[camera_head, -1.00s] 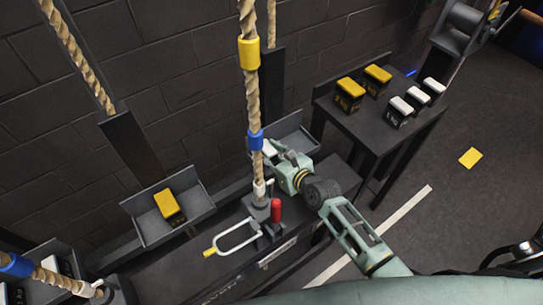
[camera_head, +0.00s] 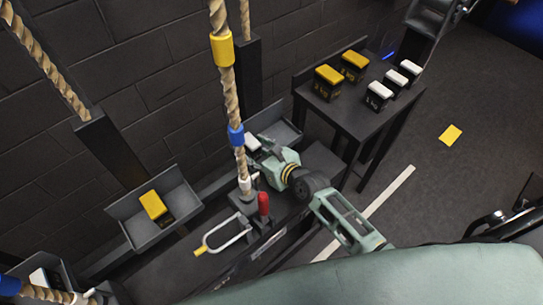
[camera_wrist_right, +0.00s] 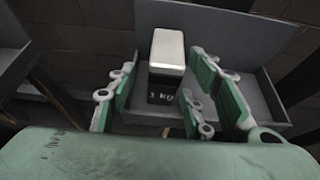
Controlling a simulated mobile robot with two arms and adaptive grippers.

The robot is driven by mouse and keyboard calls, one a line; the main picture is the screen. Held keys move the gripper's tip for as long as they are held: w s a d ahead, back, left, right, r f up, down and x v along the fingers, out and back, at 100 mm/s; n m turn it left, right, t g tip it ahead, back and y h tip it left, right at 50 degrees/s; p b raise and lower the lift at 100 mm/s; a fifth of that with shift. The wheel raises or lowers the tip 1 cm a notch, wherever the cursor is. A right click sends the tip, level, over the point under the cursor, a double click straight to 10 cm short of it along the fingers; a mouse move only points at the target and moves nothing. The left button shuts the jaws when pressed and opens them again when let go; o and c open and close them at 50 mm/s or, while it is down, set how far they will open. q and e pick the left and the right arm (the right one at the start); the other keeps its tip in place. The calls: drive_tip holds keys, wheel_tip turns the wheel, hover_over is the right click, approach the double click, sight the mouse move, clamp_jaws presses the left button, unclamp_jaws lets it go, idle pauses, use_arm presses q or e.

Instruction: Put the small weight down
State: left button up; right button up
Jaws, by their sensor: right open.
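A small black weight (camera_wrist_right: 166,62) with a white top, marked 1 KG, stands upright in a grey tray (camera_wrist_right: 225,25) in the right wrist view. My right gripper (camera_wrist_right: 162,84) is open, with its green fingers on either side of the weight and gaps showing between. In the head view the right gripper (camera_head: 266,150) is at the tray (camera_head: 286,131) behind the rope. The weight's white top (camera_head: 253,142) shows there beside the fingers; the rest is hidden. My left gripper is in neither view.
A hanging rope (camera_head: 228,90) and a red-handled clamp (camera_head: 263,204) stand close left of my right arm. Another tray (camera_head: 180,228) holds a yellow-topped weight (camera_head: 153,204). A dark table (camera_head: 345,112) at right holds several yellow- and white-topped weights. A brick wall is behind.

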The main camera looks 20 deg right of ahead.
drive_tip(key=v, duration=0.5)
drive_tip(key=p+v, duration=0.1)
drive_tip(key=v, duration=0.3)
drive_tip(key=shift+s+d+r, duration=0.2)
drive_tip(key=shift+r, duration=0.2)
drive_tip(key=shift+s+d+r, duration=0.1)
drive_tip(key=shift+s, duration=0.1)
drive_tip(key=shift+s+d+r, duration=0.1)
drive_tip(key=shift+s+r, duration=0.1)
drive_tip(key=shift+s, duration=0.05)
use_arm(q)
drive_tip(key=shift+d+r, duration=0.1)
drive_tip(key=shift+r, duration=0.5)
use_arm(e)
drive_tip(key=shift+w, duration=0.1)
